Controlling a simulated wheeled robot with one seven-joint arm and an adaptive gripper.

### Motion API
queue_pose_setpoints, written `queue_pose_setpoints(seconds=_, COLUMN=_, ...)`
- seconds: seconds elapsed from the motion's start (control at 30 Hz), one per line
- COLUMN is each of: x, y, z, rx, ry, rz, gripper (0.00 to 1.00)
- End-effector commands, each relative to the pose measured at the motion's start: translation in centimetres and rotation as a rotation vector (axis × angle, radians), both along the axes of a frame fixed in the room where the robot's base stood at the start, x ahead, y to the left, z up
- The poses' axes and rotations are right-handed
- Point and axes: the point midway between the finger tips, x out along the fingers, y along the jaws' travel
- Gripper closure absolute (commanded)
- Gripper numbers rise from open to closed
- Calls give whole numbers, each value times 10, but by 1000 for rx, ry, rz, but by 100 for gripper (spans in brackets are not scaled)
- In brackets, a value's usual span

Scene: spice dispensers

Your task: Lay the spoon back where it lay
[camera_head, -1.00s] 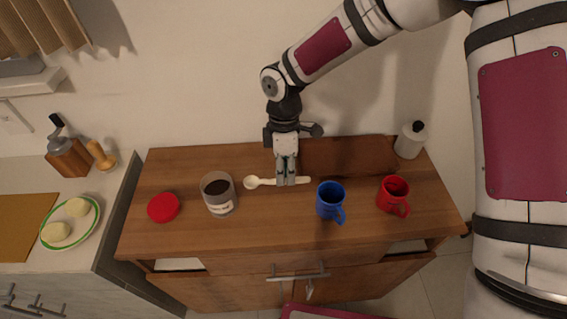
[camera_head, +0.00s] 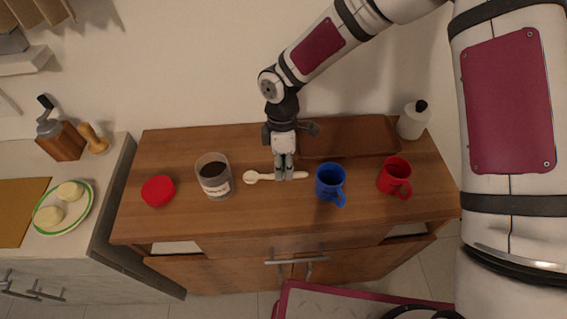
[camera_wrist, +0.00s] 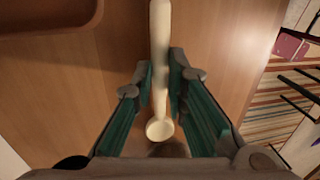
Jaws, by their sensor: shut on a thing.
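The cream spoon (camera_head: 258,177) is at the middle of the wooden cabinet top, its bowl to the left and its handle to the right. My gripper (camera_head: 284,177) points down and is shut on the spoon's handle. In the wrist view the spoon (camera_wrist: 160,35) runs between the two fingers of my gripper (camera_wrist: 161,85), with its bowl towards the palm. The spoon is at or close above the wood; I cannot tell whether it touches. The fingers hide part of the handle.
The jar of dark powder (camera_head: 214,183) and its red lid (camera_head: 158,191) are left of the spoon. A blue mug (camera_head: 329,187) and red mug (camera_head: 394,178) are right. Behind are a brown tray (camera_head: 350,137) and white bottle (camera_head: 412,124). The front strip (camera_head: 255,215) is clear.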

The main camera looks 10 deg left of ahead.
Motion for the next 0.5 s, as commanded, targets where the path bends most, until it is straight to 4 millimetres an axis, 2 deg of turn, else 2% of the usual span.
queue_pose_setpoints(seconds=0.17, x=0, y=0, z=0, rx=0, ry=0, rz=0, gripper=100)
queue_pose_setpoints(seconds=0.2, x=0, y=0, z=0, rx=0, ry=0, rz=0, gripper=82)
queue_pose_setpoints(seconds=0.3, x=0, y=0, z=0, rx=0, ry=0, rz=0, gripper=63)
queue_pose_setpoints(seconds=0.5, x=0, y=0, z=0, rx=0, ry=0, rz=0, gripper=63)
